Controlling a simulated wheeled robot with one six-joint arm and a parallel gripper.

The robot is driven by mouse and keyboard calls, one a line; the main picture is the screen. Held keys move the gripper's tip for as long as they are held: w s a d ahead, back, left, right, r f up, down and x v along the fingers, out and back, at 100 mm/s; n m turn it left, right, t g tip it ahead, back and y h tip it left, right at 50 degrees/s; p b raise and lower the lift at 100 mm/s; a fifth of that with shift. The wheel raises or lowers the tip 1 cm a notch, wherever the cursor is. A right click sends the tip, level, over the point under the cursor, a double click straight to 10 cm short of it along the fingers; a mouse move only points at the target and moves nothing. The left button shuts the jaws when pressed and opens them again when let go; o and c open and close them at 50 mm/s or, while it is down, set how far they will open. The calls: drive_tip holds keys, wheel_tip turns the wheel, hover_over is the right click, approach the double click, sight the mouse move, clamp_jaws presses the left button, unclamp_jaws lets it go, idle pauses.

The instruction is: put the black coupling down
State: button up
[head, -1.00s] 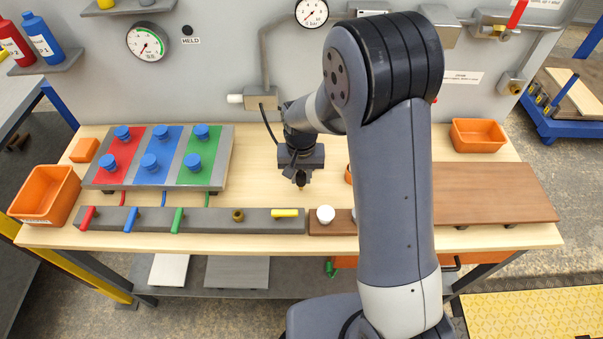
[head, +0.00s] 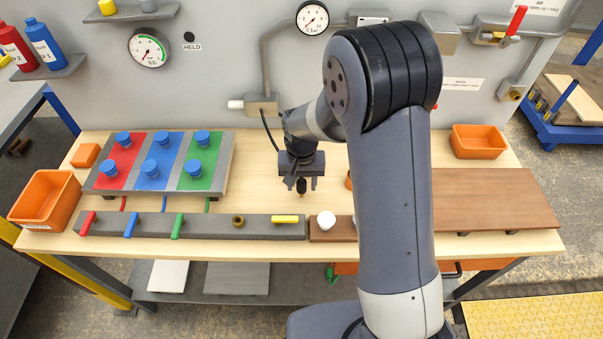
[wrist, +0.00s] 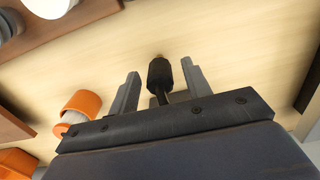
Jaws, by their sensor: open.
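The black coupling (head: 301,187) is a small dark piece on the bare wooden bench top, in front of the pipe outlet. It also shows in the wrist view (wrist: 160,76), with a small brass tip and a thin dark stem. In the wrist view, one grey finger stands on each side of the coupling, with a visible gap at both sides. Its exact contact with the wood is hard to make out.
A grey rail (head: 258,228) with coloured handles runs along the front, beside a brown block with a white knob (head: 326,220). A panel with blue knobs (head: 214,185) lies left. Brown board (head: 490,200) is right.

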sight(301, 181)
wheel_tip(301, 181, up, 12)
drive_tip(key=b, duration=0.1)
idle(0.5)
wheel_tip(301, 181, down, 12)
drive_tip(key=shift+f+p, duration=0.1)
drive_tip(key=shift+p, duration=0.3)
drive_tip(key=shift+r, duration=1.55)
